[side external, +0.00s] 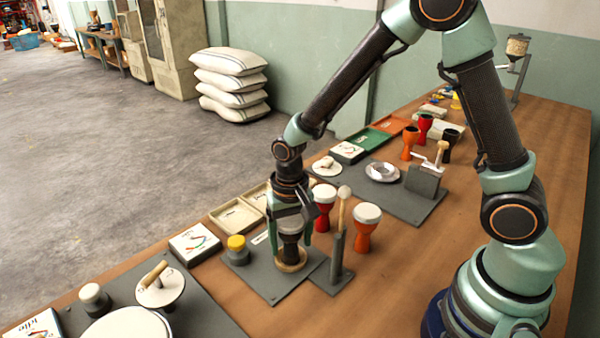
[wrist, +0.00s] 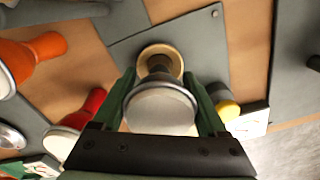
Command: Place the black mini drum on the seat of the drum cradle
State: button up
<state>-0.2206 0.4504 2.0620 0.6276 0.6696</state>
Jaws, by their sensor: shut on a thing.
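The black mini drum (side external: 290,240) is upright between the fingers of my gripper (side external: 292,232) in the side external view. In the wrist view its pale round head (wrist: 160,108) faces the camera, and its dark body narrows down toward a tan ring. My gripper (wrist: 162,112) is shut on the drum from both sides. The tan ring seat of the drum cradle (side external: 291,266) is directly under the drum, on a grey base plate (side external: 262,282). The ring also shows in the wrist view (wrist: 178,56). I cannot tell whether the drum's foot touches the seat.
A grey post with a mallet (side external: 338,250) stands close right of the cradle. Red (side external: 324,205) and orange (side external: 366,228) drums stand behind it. A yellow-topped knob (side external: 236,249) is on the left. The table front right is clear.

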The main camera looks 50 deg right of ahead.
jog(key=shift+f, duration=0.15)
jog(key=o, duration=1.3)
notch_tip(320, 180, up, 11)
jog(key=shift+r, duration=0.2)
jog(key=shift+d+r, duration=0.1)
jog(key=shift+r, duration=0.5)
jog(key=shift+s+d+r+n+t, duration=0.85)
jog(key=shift+s+d+r+t, duration=0.1)
jog(key=shift+s+d+r, duration=0.4)
jog(key=shift+s+d+r+n+t, duration=0.9)
jog(key=shift+s+d+r, duration=0.35)
jog(key=shift+r, duration=0.25)
jog(key=shift+s+d+r+n+t, duration=0.9)
jog(key=shift+s+d+r, duration=0.35)
jog(key=shift+d+r, duration=0.15)
